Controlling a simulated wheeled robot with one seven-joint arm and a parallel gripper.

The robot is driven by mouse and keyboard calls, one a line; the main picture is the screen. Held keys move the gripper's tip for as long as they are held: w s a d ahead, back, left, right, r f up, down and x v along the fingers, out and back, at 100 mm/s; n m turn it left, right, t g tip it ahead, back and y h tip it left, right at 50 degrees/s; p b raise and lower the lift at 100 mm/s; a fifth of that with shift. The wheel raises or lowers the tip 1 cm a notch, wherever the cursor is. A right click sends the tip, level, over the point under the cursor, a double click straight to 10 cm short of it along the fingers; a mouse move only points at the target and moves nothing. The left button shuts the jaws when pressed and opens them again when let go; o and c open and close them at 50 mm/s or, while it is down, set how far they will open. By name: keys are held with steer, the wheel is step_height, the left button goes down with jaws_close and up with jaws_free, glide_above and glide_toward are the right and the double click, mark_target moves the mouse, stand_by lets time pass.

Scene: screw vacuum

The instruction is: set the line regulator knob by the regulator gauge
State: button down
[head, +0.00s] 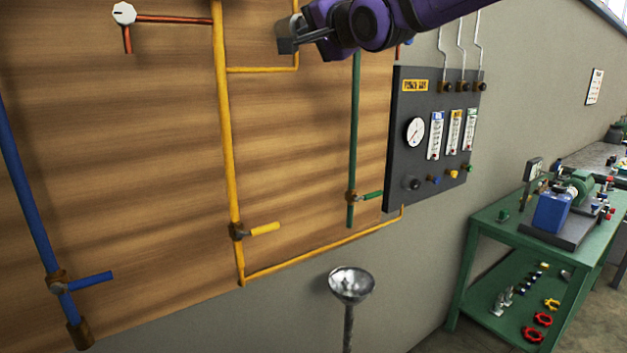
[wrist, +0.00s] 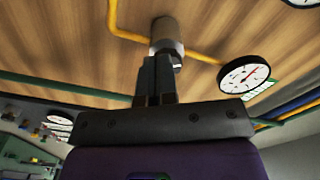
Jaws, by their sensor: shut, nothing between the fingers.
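In the wrist view a grey cylindrical knob (wrist: 167,36) sits on the yellow pipe, just beyond the fingertips. A round white gauge (wrist: 244,73) with a red needle is to its right; its scale is too small to read. My gripper (wrist: 157,62) is shut and empty, its fingers pointing at the knob and overlapping its lower edge in the picture. I cannot tell if they touch it. In the head view my gripper (head: 306,38) is at the top, in front of the wooden board. The knob cannot be made out clearly there.
A yellow pipe (head: 228,130), a blue pipe (head: 25,185) and a green pipe (head: 354,130) run on the board. A dark panel (head: 395,170) with its own gauge (head: 414,132) hangs right. A funnel (head: 350,284) and a green bench (head: 500,230) stand below.

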steer(key=x, duration=0.3)
steer(key=shift+w+r, duration=0.1)
steer(key=shift+r, duration=0.15)
steer(key=shift+r, duration=0.15)
stand_by(0.5)
steer(key=shift+a+r, duration=0.1)
steer(key=shift+r, duration=0.15)
steer(key=shift+a+f, duration=0.1)
steer(key=shift+a, duration=0.15)
stand_by(0.7)
steer(key=shift+f, duration=0.1)
glide_toward(297, 29)
steer(key=shift+a, duration=1.25)
steer(key=shift+w+f, duration=0.15)
steer(key=shift+f, duration=0.35)
